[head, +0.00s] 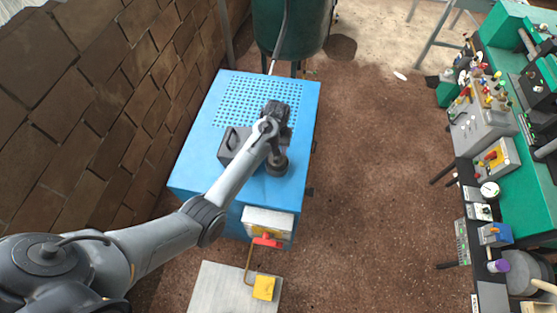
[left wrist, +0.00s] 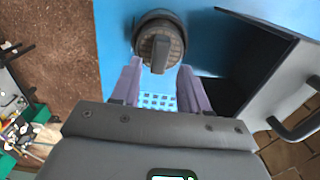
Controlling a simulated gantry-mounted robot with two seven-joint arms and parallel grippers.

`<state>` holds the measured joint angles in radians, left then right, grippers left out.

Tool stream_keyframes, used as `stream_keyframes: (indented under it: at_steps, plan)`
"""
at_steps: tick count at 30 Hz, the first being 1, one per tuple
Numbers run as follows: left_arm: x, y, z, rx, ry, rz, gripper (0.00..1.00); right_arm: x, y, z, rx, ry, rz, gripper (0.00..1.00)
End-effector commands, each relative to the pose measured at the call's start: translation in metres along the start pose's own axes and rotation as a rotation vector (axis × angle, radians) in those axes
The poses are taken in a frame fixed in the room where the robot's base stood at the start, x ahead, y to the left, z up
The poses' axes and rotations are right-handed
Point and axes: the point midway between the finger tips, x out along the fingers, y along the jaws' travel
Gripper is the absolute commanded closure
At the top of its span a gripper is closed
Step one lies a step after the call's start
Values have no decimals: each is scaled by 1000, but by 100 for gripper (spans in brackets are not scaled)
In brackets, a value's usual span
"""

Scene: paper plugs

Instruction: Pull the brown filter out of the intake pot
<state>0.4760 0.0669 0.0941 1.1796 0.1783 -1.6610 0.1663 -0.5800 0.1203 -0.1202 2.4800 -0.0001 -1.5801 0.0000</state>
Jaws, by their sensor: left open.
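The intake pot (left wrist: 141,20) is a dark round fitting on the blue top, seen in the left wrist view. In its mouth sits the brown filter (left wrist: 162,46), a dark ribbed disc with a raised grip bar. In the head view the pot (head: 277,167) stands near the front of the blue cabinet, partly covered by my arm. My left gripper (left wrist: 160,70) is open and empty. Its two purple-grey fingers point toward the pot, with the end of the bar near the gap between them. I cannot tell whether they touch the filter. My right gripper is not in view.
A dark grey cover with a handle (head: 233,141) stands beside the pot on the blue cabinet (head: 195,173). The cabinet's back has a perforated area (head: 245,95). A red-handled valve (head: 267,242) is at the front. A cluttered green bench (head: 505,80) lies far right.

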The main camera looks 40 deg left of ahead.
Motion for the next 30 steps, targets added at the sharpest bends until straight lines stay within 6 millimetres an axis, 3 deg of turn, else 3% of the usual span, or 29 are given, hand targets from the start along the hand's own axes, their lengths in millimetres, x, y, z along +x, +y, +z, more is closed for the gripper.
stream_keyframes:
  at_steps: [30]
  plan:
    - [39, 0, 0, 1, 0, 0, 55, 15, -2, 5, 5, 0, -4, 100]
